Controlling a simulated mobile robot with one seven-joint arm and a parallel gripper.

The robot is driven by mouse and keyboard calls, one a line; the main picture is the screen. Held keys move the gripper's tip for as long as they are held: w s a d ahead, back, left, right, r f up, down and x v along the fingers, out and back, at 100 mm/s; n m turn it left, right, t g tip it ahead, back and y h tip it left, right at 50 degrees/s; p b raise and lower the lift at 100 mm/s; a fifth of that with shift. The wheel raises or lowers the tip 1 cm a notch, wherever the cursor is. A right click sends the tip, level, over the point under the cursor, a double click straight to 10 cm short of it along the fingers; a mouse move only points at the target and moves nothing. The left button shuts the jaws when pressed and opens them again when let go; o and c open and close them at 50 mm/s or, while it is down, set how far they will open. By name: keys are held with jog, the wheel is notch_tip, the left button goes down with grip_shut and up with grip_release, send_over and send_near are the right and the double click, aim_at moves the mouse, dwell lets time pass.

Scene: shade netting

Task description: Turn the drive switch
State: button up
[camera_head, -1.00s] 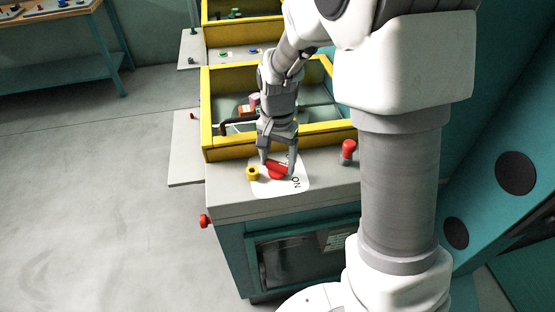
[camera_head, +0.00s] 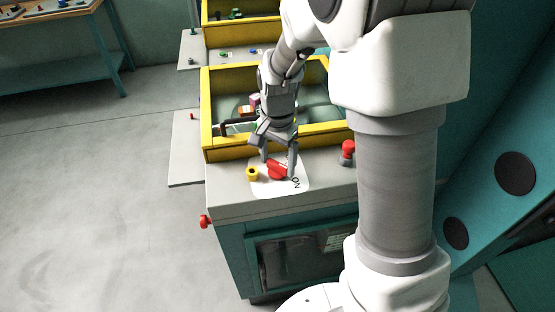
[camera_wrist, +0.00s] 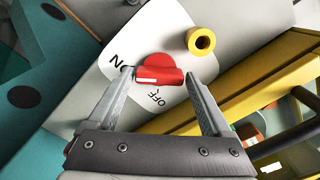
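The drive switch is a red knob with a bar handle (camera_head: 278,170) on a white plate (camera_head: 297,188) on the machine's grey top. In the wrist view the red switch (camera_wrist: 160,68) has a white mark on its left end, between the "ON" print at left and the "OFF" print below. My gripper (camera_head: 279,166) points down over the switch with its fingers apart. In the wrist view the fingertips of my gripper (camera_wrist: 159,74) lie on either side of the knob, the left one very near the handle's marked end. I cannot tell whether it touches.
A yellow ring-shaped button (camera_head: 252,174) sits left of the switch on the plate. A red-capped knob (camera_head: 347,150) stands to the right. A yellow-framed bin (camera_head: 210,148) rises just behind. Another red knob (camera_head: 205,221) sticks out of the machine's left side.

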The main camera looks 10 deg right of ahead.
aim_at(278, 163)
jog(key=shift+o, duration=0.9)
notch_tip(278, 163, up, 17)
jog(key=p, duration=0.1)
jog(key=shift+r, duration=0.2)
jog(key=s+d+r+n+t, duration=0.1)
jog(key=s+n, duration=0.3)
jog(key=s, duration=0.5)
jog(key=s+d+r+n+t, duration=0.1)
jog(key=s+d+n+t, duration=0.3)
jog(key=s, duration=0.5)
jog(key=shift+d+n+t, duration=0.3)
jog(key=shift+n, duration=0.1)
jog(key=shift+r, duration=0.15)
dwell(0.7)
